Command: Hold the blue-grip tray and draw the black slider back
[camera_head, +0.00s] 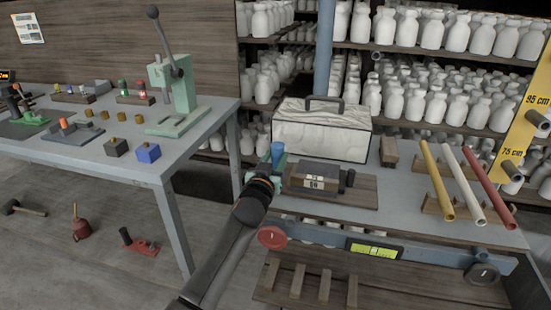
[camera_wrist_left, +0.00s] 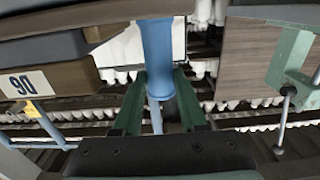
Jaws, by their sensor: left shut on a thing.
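The tray (camera_head: 315,177) is a dark brown box-like piece with a white number label, lying on a brown board on the grey bench. Its blue grip (camera_head: 278,150) stands upright at the left end. My left gripper (camera_head: 276,163) is shut on this blue grip; in the left wrist view the green fingers (camera_wrist_left: 157,95) sit on both sides of the blue cylinder (camera_wrist_left: 157,50). A black upright knob (camera_head: 350,178), seemingly the black slider, stands at the tray's right end with nothing holding it. My right gripper is not in view.
A white case (camera_head: 321,132) with a black handle stands behind the tray. Yellow, white and red tubes (camera_head: 466,185) rest on racks at the right. A level (camera_head: 375,250) lies along the bench front. A green press (camera_head: 173,95) stands on the left table.

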